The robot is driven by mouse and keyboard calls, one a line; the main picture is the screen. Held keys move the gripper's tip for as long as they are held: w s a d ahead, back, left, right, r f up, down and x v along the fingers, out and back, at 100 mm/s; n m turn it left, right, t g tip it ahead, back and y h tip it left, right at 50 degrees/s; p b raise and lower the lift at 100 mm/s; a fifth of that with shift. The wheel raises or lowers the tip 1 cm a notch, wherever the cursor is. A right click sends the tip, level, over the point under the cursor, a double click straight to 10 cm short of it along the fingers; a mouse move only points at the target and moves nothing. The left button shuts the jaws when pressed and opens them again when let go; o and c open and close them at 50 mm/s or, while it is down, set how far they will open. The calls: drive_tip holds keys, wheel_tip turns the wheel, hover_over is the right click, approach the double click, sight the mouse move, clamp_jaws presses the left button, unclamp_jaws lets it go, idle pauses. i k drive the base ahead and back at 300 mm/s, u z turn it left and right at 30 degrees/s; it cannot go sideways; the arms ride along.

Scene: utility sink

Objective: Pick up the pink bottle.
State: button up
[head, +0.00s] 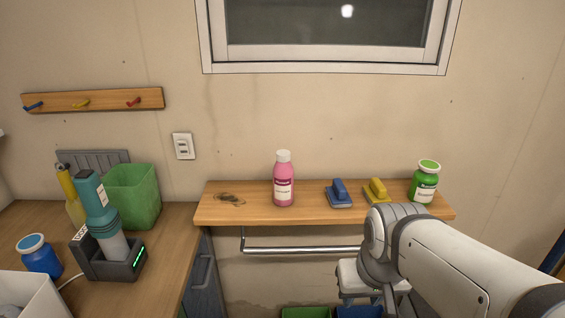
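The pink bottle (283,184) stands upright on the wooden shelf (245,213), left of the shelf's middle. It has a white cap and a pale label, and nothing covers it. My arm reaches in from the lower right. My gripper (360,295) seems to be the part hanging below the wrist, under the shelf's front edge, lower than the bottle and to its right. It is apart from the bottle. Its fingers are too small and partly hidden, so I cannot tell whether they are open or shut.
Right of the bottle on the shelf are a blue brush (339,194), a yellow brush (376,190) and a green bottle (424,182). A dark stain (230,199) lies left of it. A metal rail (300,249) runs below. The left counter holds a green bin (132,195) and a teal flashlight (97,203).

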sight(284, 171)
drive_tip(key=i, duration=0.85)
drive_tip(key=u, duration=0.05)
